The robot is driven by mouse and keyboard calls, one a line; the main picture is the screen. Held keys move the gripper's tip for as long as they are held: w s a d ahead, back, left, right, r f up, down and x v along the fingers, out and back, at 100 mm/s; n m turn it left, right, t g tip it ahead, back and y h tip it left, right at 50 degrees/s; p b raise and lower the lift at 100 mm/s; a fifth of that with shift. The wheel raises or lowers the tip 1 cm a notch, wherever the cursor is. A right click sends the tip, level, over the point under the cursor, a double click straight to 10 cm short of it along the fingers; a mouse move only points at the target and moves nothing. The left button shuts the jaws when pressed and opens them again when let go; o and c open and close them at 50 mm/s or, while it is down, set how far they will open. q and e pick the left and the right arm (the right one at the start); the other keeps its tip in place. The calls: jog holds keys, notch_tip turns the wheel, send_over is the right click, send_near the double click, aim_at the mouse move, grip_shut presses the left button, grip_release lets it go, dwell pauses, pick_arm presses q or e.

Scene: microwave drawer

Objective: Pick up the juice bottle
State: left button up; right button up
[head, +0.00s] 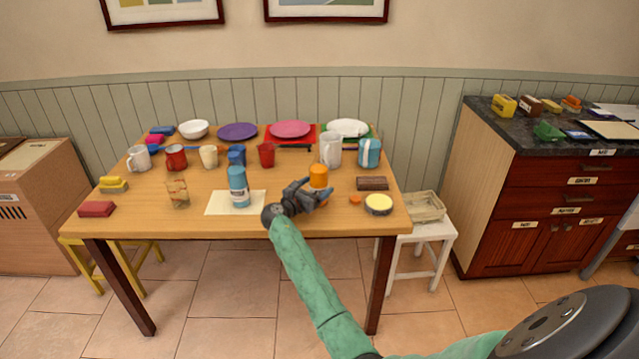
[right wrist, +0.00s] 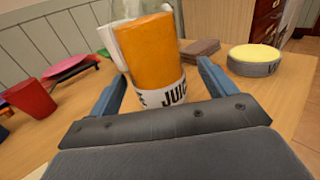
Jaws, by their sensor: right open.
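The juice bottle (head: 319,175) is orange and stands upright near the front right of the wooden table. In the right wrist view the bottle (right wrist: 153,55) shows a white label reading "JUIC". My right gripper (head: 318,193) is at the bottle, coming from the front left in the head view. In the right wrist view its two blue fingers (right wrist: 160,88) are spread, one on each side of the bottle, and I see a gap on both sides. The gripper hides part of the bottle's lower body in the head view. My left gripper is not in view.
A blue bottle (head: 238,187) stands on a paper sheet left of my gripper. A brown block (head: 372,183) and a round yellow-topped tin (head: 378,204) lie to the right. A white pitcher (head: 330,150), a red cup (head: 266,155) and a blue-and-white canister (head: 369,153) stand behind.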

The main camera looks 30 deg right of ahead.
aim_at(325, 171)
jog(key=p+x, duration=0.1)
jog(key=x, duration=0.3)
jog(key=shift+w+d, duration=0.15)
jog(key=shift+w, duration=0.05)
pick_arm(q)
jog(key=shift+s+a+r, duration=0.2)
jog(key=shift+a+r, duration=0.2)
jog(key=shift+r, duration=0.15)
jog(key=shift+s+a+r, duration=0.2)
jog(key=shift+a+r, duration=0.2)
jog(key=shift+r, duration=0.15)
pick_arm(e)
jog(key=shift+c, duration=0.3)
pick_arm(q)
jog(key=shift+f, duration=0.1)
pick_arm(e)
jog(key=c, duration=1.3)
jog(key=shift+r, duration=0.15)
